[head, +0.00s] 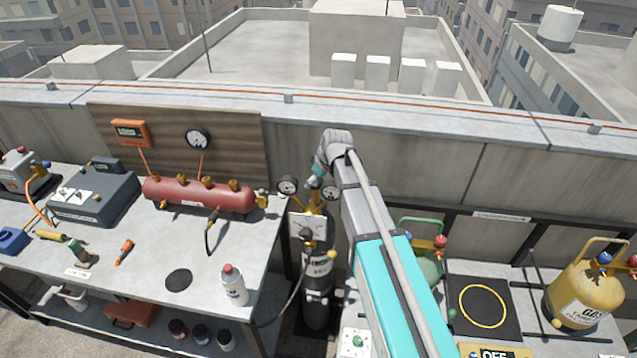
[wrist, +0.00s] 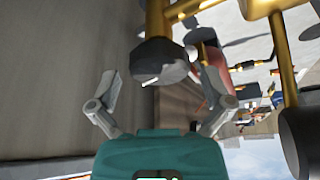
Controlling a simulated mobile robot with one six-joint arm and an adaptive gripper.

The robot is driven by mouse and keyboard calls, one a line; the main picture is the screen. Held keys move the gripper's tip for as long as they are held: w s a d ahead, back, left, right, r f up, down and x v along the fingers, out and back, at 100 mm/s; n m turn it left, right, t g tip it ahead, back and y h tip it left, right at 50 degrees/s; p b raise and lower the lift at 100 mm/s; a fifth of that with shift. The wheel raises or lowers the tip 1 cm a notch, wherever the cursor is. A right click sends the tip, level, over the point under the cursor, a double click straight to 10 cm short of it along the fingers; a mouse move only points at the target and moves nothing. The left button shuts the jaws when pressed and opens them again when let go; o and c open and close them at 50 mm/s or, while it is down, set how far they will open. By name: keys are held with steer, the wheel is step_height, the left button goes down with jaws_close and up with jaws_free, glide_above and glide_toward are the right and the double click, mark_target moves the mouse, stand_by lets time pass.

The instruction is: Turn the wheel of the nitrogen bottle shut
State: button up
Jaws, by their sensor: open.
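The nitrogen bottle (head: 318,280) stands upright, dark with a pale label, beside the right end of the workbench. Two round gauges (head: 288,185) sit at its top, and a white panel with a dark knob (head: 306,232) is in front of it. My gripper (head: 317,178) is at the bottle's top, between the gauges. In the wrist view a dark faceted wheel (wrist: 162,65) with a white mark sits on a brass stem. The open fingers of my gripper (wrist: 160,80) are on either side of it, apparently not touching it. The wheel is hidden in the head view.
Brass fittings (wrist: 283,50) and a dark rounded part (wrist: 300,140) are close on the right in the wrist view. The workbench (head: 140,280) carries a red manifold (head: 200,196). A yellow bottle (head: 585,295) stands far right. A low parapet runs behind.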

steer(key=shift+n, duration=0.4)
steer(key=n+g, duration=0.1)
steer(key=n, duration=0.2)
steer(key=shift+w+y, duration=0.1)
steer(key=shift+y, duration=0.2)
steer(key=n, duration=0.2)
steer(key=n+g, duration=0.1)
steer(key=n, duration=0.1)
steer(key=shift+g+y, duration=0.3)
steer(key=p+v, duration=0.2)
steer(key=v, duration=0.1)
steer(key=shift+a+p, duration=0.1)
steer(key=shift+p, duration=0.2)
steer(key=p+v, duration=1.1)
steer(key=s+d+f+m+h+b, duration=0.15)
steer(key=s+d+m, duration=0.25)
steer(key=s+m, duration=0.4)
steer(key=s+d+m+h, duration=0.2)
steer(key=s+d+m, duration=0.3)
steer(key=s, duration=0.4)
steer(key=s+f+m+b, duration=0.2)
steer(key=s+f+b, duration=0.1)
steer(key=f+b, duration=0.8)
steer(key=s+f+m+h+b, duration=0.1)
steer(key=s+f+m+b, duration=0.1)
steer(key=f+b, duration=1)
steer(key=shift+s+d+f+m, duration=0.3)
steer(key=shift+s+d+f, duration=0.1)
steer(key=shift+s+d, duration=0.05)
